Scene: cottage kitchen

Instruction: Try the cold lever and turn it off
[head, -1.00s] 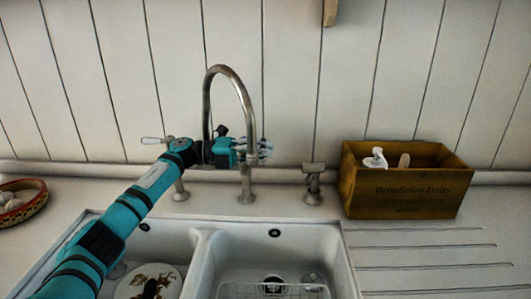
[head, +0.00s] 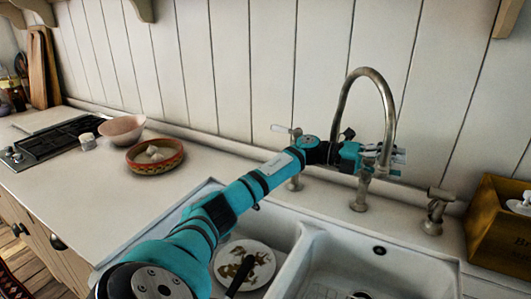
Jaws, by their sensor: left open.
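A metal tap with a tall curved spout (head: 388,103) stands behind the sink. A lever with a pale handle (head: 285,129) is to its left, its handle sticking out leftward; my arm covers part of its stem. Another lever (head: 437,195) stands on a short metal post to the right of the spout. Which one is the cold lever I cannot read. My left gripper (head: 398,160) is open and empty at the spout's upright, between the two levers. It looks close to the upright; touching or apart I cannot tell. My right gripper is out of view.
The white double sink (head: 312,240) lies below my left arm, with a patterned plate (head: 244,262) in its left basin. A wooden crate (head: 497,232) stands at the right. A patterned bowl (head: 155,162), a pale bowl (head: 122,128) and a hob (head: 55,138) are left. The left counter has clear room.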

